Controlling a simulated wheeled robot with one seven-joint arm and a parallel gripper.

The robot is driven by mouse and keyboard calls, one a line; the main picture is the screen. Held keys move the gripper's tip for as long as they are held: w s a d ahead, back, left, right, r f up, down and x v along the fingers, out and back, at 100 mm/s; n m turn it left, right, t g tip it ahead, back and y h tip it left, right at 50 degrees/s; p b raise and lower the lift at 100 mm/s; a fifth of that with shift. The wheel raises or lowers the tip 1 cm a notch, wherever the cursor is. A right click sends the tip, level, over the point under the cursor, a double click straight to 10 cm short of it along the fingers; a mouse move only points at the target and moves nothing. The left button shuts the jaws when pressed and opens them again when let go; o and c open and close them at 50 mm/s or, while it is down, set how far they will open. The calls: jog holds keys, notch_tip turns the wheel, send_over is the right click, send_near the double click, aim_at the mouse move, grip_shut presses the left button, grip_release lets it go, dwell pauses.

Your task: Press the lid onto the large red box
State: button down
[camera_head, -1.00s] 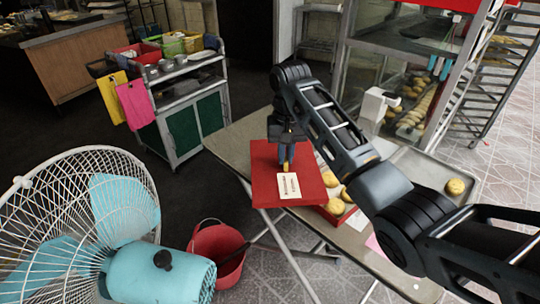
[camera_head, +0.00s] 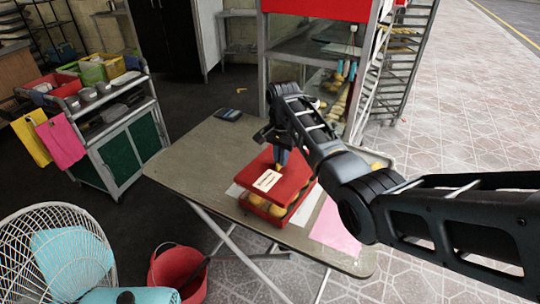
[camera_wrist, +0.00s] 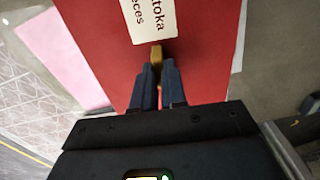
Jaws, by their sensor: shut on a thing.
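The red lid (camera_head: 290,181) with a white label is in my gripper (camera_head: 281,158), over the large red box (camera_head: 262,209) on the table. In the wrist view, my gripper (camera_wrist: 157,82) is shut on the lid's small yellow-brown knob (camera_wrist: 156,54), beside the label on the lid (camera_wrist: 205,55). Yellow-brown buns (camera_head: 277,211) show in a gap between lid and box at the front side. The lid looks slightly turned or tilted relative to the box. The far side of the box is hidden by the lid and my arm.
The folding table (camera_head: 200,165) has clear room to the left, with a dark flat device (camera_head: 229,114) at its far edge. A pink sheet (camera_head: 333,232) lies right of the box.

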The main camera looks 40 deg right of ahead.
aim_at(280, 172)
jog(key=shift+f, duration=1.05)
notch_tip(280, 172, down, 4)
jog(key=b, duration=0.4)
jog(key=shift+f, duration=0.25)
jog(key=shift+p, duration=0.45)
dwell(0.3)
jog(key=shift+f+b, duration=0.4)
jog(key=shift+f, duration=0.5)
dwell(1.4)
jog(key=c, duration=0.5)
grip_release()
jog(key=shift+c, duration=0.2)
jog(key=shift+r, duration=0.15)
